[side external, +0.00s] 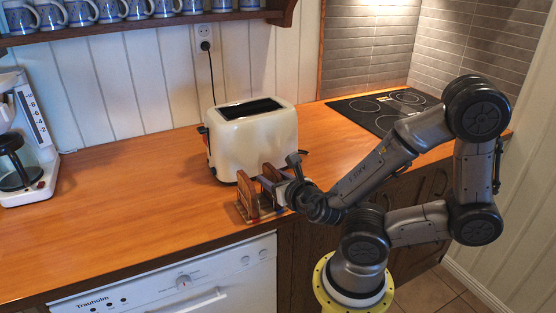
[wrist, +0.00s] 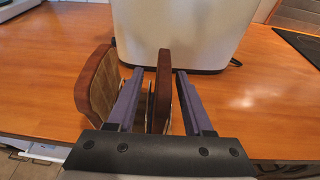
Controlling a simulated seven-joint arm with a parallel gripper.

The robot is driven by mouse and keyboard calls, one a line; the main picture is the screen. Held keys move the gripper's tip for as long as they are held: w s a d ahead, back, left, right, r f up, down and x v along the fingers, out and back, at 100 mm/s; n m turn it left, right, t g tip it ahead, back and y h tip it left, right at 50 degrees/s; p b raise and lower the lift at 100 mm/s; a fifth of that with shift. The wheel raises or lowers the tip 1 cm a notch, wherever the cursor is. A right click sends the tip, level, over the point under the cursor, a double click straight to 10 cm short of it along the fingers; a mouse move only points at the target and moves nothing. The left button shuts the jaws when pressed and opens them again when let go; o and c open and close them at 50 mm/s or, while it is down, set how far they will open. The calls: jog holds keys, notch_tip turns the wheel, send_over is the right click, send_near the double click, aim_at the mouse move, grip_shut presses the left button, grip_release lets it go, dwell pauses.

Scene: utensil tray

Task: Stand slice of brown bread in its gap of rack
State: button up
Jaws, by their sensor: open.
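In the wrist view, a brown slice of bread (wrist: 164,85) stands upright, almost edge-on, between the two fingers of my gripper (wrist: 160,74). The fingers are open, one on each side, with a visible gap at least on the right. In the side view my gripper (side external: 268,181) reaches in over the rack (side external: 252,216) at the counter's front edge, and the slice (side external: 270,172) shows partly behind it. The slice's lower part and most of the rack are hidden by the gripper, so I cannot tell how deep it sits.
Another brown-crusted slice (wrist: 97,85) stands to the left of the left finger. A cream toaster (side external: 250,140) stands close behind the rack. A coffee maker (side external: 24,150) is far left and a black cooktop (side external: 385,108) is right. The counter left of the rack is clear.

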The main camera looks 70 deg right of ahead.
aim_at(279, 179)
jog(key=shift+v, duration=1.7)
jog(key=shift+r, duration=3.45)
jog(key=s+m+g+y, duration=0.3)
jog(key=s+m+g, duration=0.35)
jog(key=m, duration=0.85)
jog(key=w+a+r+m+t+y, duration=0.1)
jog(key=w+a+m+y, duration=0.1)
jog(key=a+m+y, duration=0.5)
jog(key=a+m, duration=0.5)
jog(key=shift+r, duration=0.25)
